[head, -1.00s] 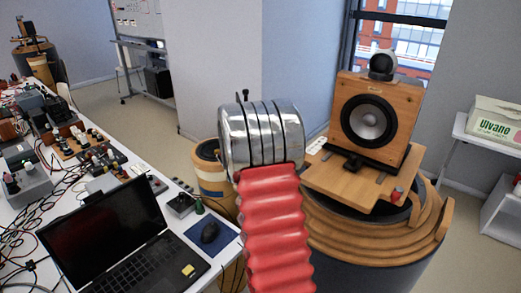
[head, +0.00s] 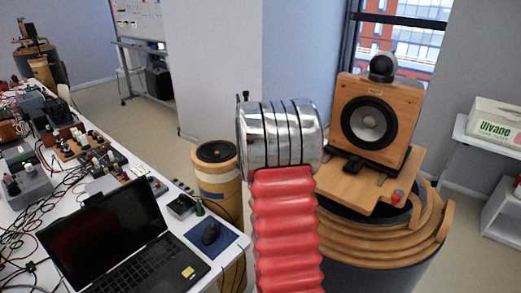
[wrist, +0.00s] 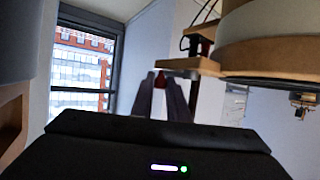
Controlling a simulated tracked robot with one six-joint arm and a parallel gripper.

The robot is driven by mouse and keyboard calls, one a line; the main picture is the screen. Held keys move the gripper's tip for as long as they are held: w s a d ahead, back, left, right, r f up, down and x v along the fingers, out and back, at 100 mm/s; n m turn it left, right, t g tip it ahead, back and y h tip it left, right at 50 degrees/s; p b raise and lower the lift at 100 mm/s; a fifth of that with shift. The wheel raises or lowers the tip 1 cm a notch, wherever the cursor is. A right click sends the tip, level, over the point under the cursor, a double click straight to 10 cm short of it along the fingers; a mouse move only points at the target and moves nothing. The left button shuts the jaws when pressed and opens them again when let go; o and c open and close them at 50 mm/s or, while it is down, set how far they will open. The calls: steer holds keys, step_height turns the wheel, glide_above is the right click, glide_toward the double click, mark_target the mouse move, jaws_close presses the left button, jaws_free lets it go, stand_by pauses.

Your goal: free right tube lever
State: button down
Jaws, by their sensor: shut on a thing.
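A red knob (head: 397,196) shows at the front right of the wooden platform (head: 350,190).
A speaker (head: 370,120) stands on the platform, above a dark drum with curved wooden rails (head: 375,243). A tan cylinder (head: 217,185) stands left of my arm. A laptop (head: 110,240) and cables crowd the left table. A shelf with a box (head: 495,125) is at right.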

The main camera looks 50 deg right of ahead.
steer(key=shift+r, duration=0.1)
steer(key=c, duration=1.7)
jaws_free()
steer(key=shift+v, duration=6.85)
